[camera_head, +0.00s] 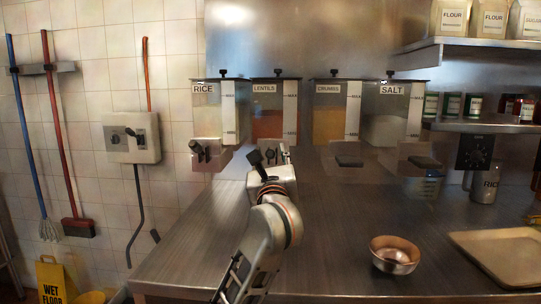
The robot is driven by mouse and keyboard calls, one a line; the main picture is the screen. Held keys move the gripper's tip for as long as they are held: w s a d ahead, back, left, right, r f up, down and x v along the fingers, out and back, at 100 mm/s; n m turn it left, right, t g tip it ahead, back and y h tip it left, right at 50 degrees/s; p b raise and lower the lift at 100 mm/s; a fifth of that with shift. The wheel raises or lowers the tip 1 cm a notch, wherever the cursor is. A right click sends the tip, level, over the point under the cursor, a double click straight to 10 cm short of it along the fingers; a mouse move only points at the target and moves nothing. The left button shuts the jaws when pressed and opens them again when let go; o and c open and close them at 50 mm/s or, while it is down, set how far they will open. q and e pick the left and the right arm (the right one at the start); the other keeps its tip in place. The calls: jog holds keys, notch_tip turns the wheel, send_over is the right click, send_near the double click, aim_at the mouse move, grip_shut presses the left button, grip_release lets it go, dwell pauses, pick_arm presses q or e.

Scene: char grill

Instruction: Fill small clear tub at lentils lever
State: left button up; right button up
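The lentils dispenser (267,118) stands at the back of the counter, labelled LENTILS, with an orange-red fill behind its clear front. My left gripper (270,156) is raised right in front of the dispenser's lower part, near its lever. The gripper and wrist cover most of the lever and outlet, so I cannot tell whether they touch. Its fingers are small and seen from behind, and I cannot tell whether they hold anything. No small clear tub shows clearly at the lentils dispenser. A clear container (421,187) stands below the salt dispenser. My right gripper is not in view.
Rice (214,112), crumbs (329,115) and salt (392,118) dispensers flank the lentils. A copper-coloured bowl (394,256) and a beige tray (504,256) lie at front right. Shelves (470,125) with jars overhang the right. The middle of the counter (335,215) is clear.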

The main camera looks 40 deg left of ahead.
pick_arm(q)
jog(key=v, duration=1.2)
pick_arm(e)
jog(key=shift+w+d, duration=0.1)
pick_arm(q)
jog(key=shift+r, duration=0.1)
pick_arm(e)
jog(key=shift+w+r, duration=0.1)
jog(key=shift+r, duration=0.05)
